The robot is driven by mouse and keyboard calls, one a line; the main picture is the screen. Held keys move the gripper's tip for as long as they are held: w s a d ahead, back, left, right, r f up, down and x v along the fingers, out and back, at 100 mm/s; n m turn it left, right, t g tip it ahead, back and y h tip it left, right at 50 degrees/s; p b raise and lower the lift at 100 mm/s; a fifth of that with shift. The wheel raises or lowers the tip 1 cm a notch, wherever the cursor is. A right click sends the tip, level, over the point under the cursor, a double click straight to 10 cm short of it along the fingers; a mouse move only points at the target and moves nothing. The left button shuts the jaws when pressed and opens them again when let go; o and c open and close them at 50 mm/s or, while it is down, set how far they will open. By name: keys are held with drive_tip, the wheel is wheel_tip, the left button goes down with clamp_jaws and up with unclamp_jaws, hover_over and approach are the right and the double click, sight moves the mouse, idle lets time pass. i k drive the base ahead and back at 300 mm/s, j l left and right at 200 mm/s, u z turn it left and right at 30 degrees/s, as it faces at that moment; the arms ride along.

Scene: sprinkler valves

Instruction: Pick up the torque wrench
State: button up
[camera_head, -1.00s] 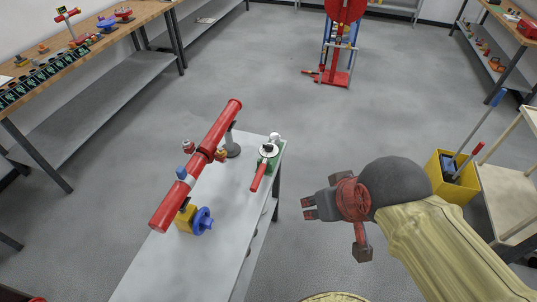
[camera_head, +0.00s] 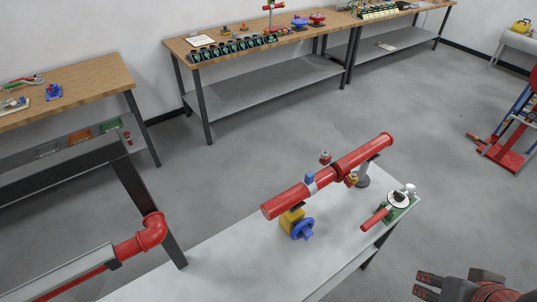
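A tool-like thing with a red handle and a round pale dial (camera_head: 377,218) lies on a green base at the right end of the white table; it may be the torque wrench, but I cannot be sure at this size. My gripper (camera_head: 434,287) is at the bottom right edge, partly cut off. It is to the right of and nearer than the white table, apart from the red-handled thing. I see nothing held.
A red pipe (camera_head: 335,173) with a yellow and blue valve (camera_head: 298,226) stands on the white table (camera_head: 225,270). A dark frame with a red elbow pipe (camera_head: 150,232) is at the lower left. Wooden benches (camera_head: 75,88) line the back wall. Grey floor between is clear.

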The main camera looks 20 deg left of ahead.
sight(408, 190)
drive_tip(key=u, duration=3.4)
drive_tip(key=z, duration=3.3)
drive_tip(key=i+u, duration=0.25)
drive_tip(key=u, duration=0.15)
drive_tip(key=i+l+u, duration=0.2)
drive_tip(key=u, duration=0.15)
drive_tip(key=i+l+u, duration=0.15)
drive_tip(key=u, duration=0.25)
drive_tip(key=i, duration=0.05)
